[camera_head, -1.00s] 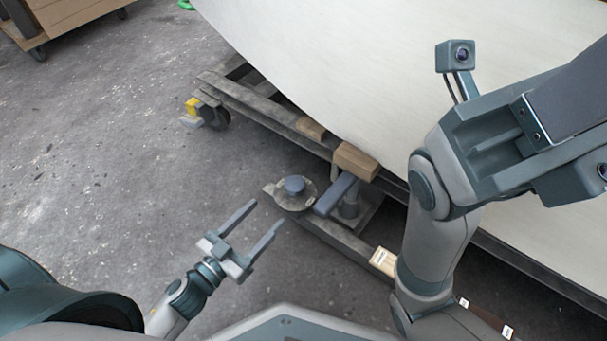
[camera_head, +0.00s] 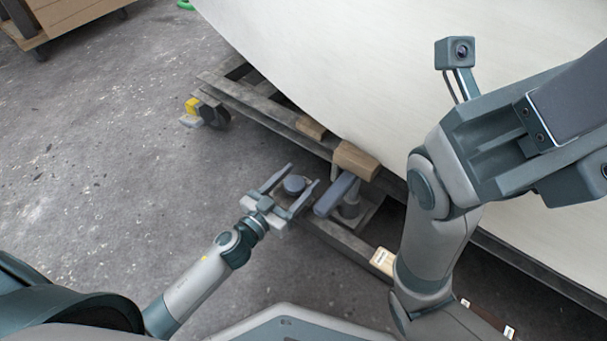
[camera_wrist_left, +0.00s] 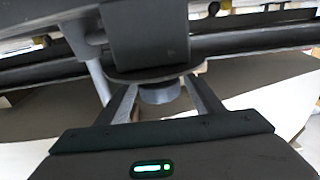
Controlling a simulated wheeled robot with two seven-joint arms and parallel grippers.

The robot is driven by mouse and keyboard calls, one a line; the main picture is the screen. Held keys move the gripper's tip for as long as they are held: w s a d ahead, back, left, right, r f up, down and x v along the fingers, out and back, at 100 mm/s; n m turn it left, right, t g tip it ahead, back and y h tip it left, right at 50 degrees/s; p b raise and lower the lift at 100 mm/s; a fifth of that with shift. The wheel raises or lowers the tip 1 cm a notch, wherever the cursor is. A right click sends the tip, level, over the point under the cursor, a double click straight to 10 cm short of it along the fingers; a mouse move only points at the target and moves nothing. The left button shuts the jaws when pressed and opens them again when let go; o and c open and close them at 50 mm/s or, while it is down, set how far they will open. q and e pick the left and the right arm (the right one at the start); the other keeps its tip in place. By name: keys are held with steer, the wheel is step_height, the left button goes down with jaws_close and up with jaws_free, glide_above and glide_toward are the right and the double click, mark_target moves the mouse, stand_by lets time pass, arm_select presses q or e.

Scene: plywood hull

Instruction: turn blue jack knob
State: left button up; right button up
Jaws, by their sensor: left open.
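The blue jack knob (camera_head: 294,184) is a small round blue-grey knob low beside the hull's cradle in the head view. My left gripper (camera_head: 302,174) is open, with one finger on each side of the knob as seen from above. Whether the fingers touch it cannot be told. In the left wrist view the knob (camera_wrist_left: 160,95) shows between the two open fingers (camera_wrist_left: 163,92), partly under a dark block. The blue jack arm (camera_head: 335,195) lies just right of the gripper. My right arm fills the right side of the head view; its fingers are not visible.
The large white hull (camera_head: 330,70) curves over the grey wooden cradle (camera_head: 265,110). A wooden block (camera_head: 356,160) sits above the jack. A caster with a yellow part (camera_head: 192,106) stands at the cradle's left end. The concrete floor (camera_head: 120,150) at left is clear.

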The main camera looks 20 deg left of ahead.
arm_select(q)
steer(key=shift+x, duration=1.35)
steer(key=c, duration=1.1)
steer(key=shift+o, duration=0.2)
